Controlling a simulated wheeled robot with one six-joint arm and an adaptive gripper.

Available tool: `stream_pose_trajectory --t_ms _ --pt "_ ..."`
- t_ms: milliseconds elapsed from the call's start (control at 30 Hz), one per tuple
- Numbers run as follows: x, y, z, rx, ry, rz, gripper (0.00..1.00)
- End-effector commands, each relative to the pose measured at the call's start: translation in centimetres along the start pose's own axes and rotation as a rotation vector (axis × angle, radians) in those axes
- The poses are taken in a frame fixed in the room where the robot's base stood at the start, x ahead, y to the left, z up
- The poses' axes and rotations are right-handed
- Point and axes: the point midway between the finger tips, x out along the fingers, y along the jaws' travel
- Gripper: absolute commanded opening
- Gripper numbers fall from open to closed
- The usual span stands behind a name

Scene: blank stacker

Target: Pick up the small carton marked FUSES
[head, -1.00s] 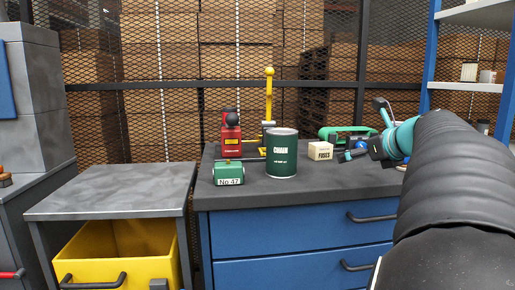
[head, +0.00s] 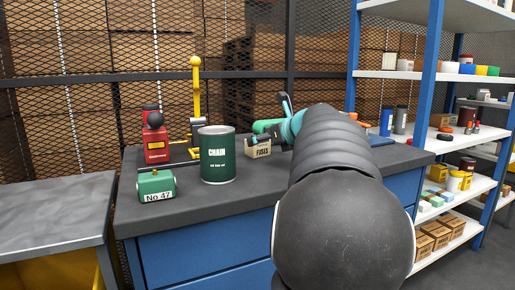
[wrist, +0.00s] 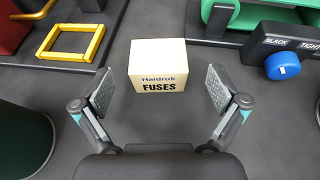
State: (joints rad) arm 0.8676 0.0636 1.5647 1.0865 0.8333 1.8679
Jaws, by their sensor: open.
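The small carton marked FUSES (wrist: 157,66) is a cream box lying on the dark bench top. In the wrist view it sits upright just beyond and between my open fingertips, with its labelled side facing me. My gripper (wrist: 160,92) is open and empty, with a finger on each side and a gap to the carton. In the head view the carton (head: 262,151) shows to the right of the CHAIN can, with my gripper (head: 264,140) close by it and partly covering it. My arm hides part of the gripper there.
A dark green CHAIN can (head: 217,160) stands left of the carton. A green No 47 block (head: 157,186), a red device (head: 155,145) and a yellow post (head: 196,90) are further left. Shelves (head: 445,140) stand at right.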

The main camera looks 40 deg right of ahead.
Motion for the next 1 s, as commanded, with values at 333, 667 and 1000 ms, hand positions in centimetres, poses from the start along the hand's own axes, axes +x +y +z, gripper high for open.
stream_pose_trajectory --t_ms 333,667,1000 --pt "2.0 -0.1 -0.1 0.001 0.001 -0.001 0.97" --pt "6.0 0.0 -0.1 0.001 0.001 -0.004 0.97" --pt "6.2 0.0 -0.1 0.002 0.000 -0.005 0.69"
